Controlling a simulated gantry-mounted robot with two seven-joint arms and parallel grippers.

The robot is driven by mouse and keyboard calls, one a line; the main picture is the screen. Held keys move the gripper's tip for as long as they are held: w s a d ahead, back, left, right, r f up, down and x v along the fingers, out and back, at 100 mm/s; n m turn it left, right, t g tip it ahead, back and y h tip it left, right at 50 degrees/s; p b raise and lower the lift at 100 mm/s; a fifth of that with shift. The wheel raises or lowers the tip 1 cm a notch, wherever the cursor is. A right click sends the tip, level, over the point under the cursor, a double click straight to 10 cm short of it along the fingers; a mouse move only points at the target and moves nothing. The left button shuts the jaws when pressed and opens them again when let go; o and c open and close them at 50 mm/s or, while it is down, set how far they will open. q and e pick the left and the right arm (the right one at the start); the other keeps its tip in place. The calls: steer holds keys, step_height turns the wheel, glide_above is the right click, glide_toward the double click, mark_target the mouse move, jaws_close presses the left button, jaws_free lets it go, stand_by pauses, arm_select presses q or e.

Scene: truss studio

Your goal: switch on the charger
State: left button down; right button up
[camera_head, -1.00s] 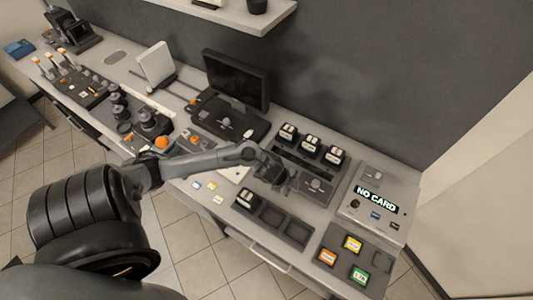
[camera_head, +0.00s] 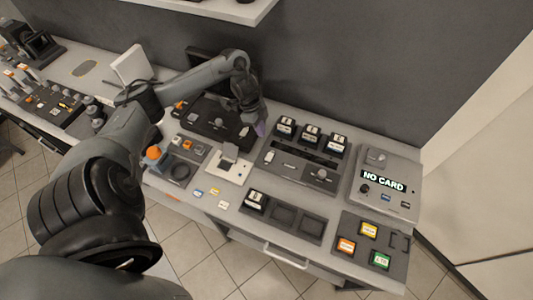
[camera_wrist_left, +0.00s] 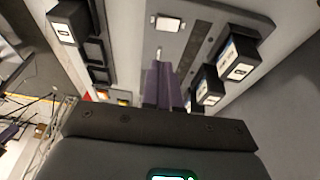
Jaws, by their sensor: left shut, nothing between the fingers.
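What I take to be the charger is a dark panel (camera_head: 297,158) with three black battery blocks (camera_head: 311,135) in a row along its back. A small pale switch (camera_head: 268,155) sits at its left end and a round knob (camera_head: 322,174) at its right. My left gripper (camera_head: 261,128) is shut and empty, with purple fingertips, above the panel's back left side. In the left wrist view the shut purple fingers (camera_wrist_left: 164,86) point along the panel, near a small pale lever (camera_wrist_left: 158,53). A white square (camera_wrist_left: 168,23) shows beyond. My right gripper is in no view.
A box reading NO CARD (camera_head: 384,183) stands right of the panel. In front are a tray (camera_head: 284,217) with one battery and a panel (camera_head: 350,260) of coloured buttons. A white switch plate (camera_head: 235,172) lies to the left. My left arm crosses before the monitor (camera_head: 199,55).

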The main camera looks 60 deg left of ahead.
arm_select(q)
steer(key=p, duration=0.1)
glide_above(269, 159)
steer(key=a, duration=0.1)
steer(key=f, duration=1.2)
steer(key=shift+s+f, duration=0.2)
steer(key=shift+s, duration=0.15)
steer(key=shift+f, duration=0.6)
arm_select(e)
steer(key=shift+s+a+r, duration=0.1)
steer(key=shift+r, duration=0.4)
